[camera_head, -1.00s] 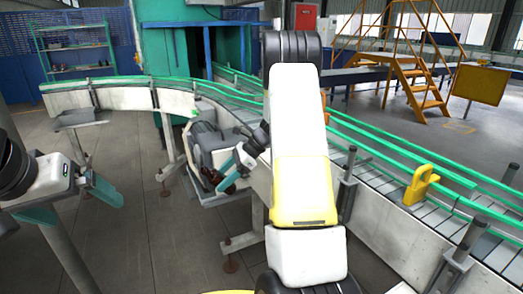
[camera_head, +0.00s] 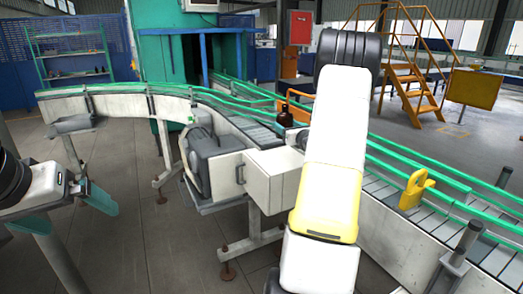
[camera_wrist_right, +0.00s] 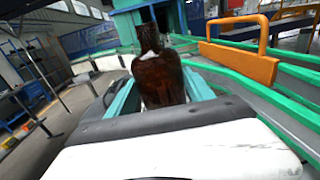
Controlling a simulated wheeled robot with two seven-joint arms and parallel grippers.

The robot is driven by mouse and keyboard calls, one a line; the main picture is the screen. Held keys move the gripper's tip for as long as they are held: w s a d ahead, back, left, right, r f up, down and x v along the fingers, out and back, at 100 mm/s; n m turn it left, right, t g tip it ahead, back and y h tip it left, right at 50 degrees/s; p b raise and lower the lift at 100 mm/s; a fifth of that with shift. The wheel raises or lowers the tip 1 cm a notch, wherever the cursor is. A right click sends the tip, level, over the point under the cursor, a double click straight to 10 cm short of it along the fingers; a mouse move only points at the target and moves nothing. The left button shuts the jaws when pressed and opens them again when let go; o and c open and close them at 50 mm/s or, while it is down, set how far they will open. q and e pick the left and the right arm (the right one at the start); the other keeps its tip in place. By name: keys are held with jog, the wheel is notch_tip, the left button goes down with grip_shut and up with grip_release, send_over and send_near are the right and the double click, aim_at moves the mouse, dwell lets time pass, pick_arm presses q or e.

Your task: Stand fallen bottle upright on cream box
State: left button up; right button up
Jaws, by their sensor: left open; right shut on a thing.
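The amber bottle (camera_head: 285,115) is upright in the head view, close to the left of my right forearm, in front of the green-railed conveyor. In the right wrist view, the bottle (camera_wrist_right: 158,75) stands between the teal fingers of my right gripper (camera_wrist_right: 160,88), which is shut on it. My right arm hides this gripper in the head view. The cream box (camera_head: 268,180) stands at the near side of the conveyor, below the bottle. Whether the bottle touches it cannot be told. My left gripper (camera_head: 75,208) is open and empty at the far left, away from the box.
The conveyor's green rails (camera_head: 215,112) run behind the box. An orange handle (camera_wrist_right: 243,45) is just right of the bottle in the wrist view. A yellow clamp (camera_head: 413,190) sits on the conveyor at the right. A grey motor (camera_head: 212,160) is left of the box.

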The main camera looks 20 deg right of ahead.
notch_tip(320, 180, down, 7)
jog(key=shift+f, duration=0.2)
jog(key=shift+f, duration=0.15)
jog(key=o, duration=1.5)
